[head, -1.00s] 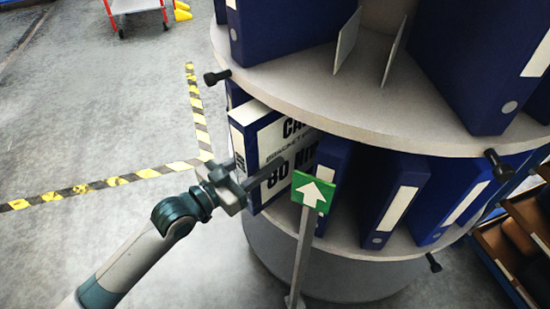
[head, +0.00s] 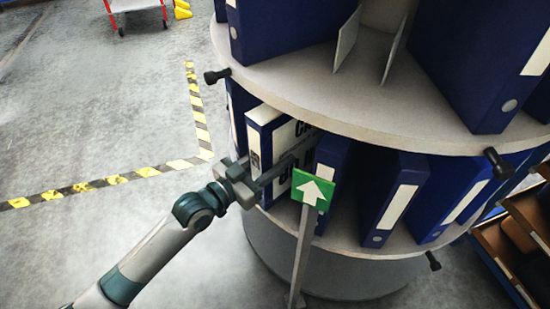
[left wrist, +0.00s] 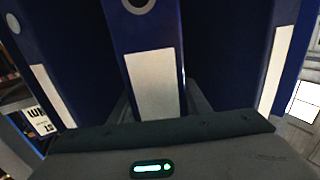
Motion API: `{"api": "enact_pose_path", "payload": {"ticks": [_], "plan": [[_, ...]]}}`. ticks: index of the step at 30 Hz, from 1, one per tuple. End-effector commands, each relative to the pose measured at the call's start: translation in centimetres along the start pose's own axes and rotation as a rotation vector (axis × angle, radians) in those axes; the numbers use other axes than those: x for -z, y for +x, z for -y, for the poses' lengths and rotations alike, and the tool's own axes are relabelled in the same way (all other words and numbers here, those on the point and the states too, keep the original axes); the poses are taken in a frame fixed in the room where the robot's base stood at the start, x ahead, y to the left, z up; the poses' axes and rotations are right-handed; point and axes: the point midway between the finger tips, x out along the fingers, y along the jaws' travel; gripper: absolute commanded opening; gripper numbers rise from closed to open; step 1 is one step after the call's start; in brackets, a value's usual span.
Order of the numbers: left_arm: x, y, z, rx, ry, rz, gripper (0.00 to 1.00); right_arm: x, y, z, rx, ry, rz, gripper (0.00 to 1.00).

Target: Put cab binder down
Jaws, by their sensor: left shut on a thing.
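The cab binder (head: 259,146) is blue with a white side label in black print, partly covered by my gripper. It stands upright in the lower tier of the round binder carousel (head: 345,236), under the upper shelf's rim. My left gripper (head: 294,163) is shut on it from the front. In the left wrist view the held binder (left wrist: 148,45) shows its blue spine and blank white label between the fingers. Its base and its contact with the shelf are hidden. My right gripper is not in view.
Blue binders flank it, one close on the right (head: 333,165). A green arrow sign (head: 313,189) on a post stands in front of the carousel. Black knobs (head: 217,76) jut from the rims. Yellow-black tape (head: 110,181) marks open floor at left.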

Motion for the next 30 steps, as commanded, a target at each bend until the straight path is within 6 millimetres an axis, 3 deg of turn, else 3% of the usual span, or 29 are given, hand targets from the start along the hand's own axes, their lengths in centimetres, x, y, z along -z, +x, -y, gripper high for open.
{"api": "enact_pose_path", "payload": {"ticks": [15, 16, 18, 30], "plan": [[-0.63, 0.03, 0.02, 0.000, 0.001, -0.008, 0.00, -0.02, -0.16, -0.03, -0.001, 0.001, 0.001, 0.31], [-0.96, -0.01, 0.01, 0.000, 0.000, -0.001, 0.45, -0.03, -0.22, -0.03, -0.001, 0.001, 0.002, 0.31], [-0.92, -0.01, 0.01, 0.000, 0.000, -0.001, 0.62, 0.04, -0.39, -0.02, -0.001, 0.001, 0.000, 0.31], [-0.75, -0.01, 0.00, 0.000, 0.000, -0.001, 0.62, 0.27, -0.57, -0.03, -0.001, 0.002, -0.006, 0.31]]}}
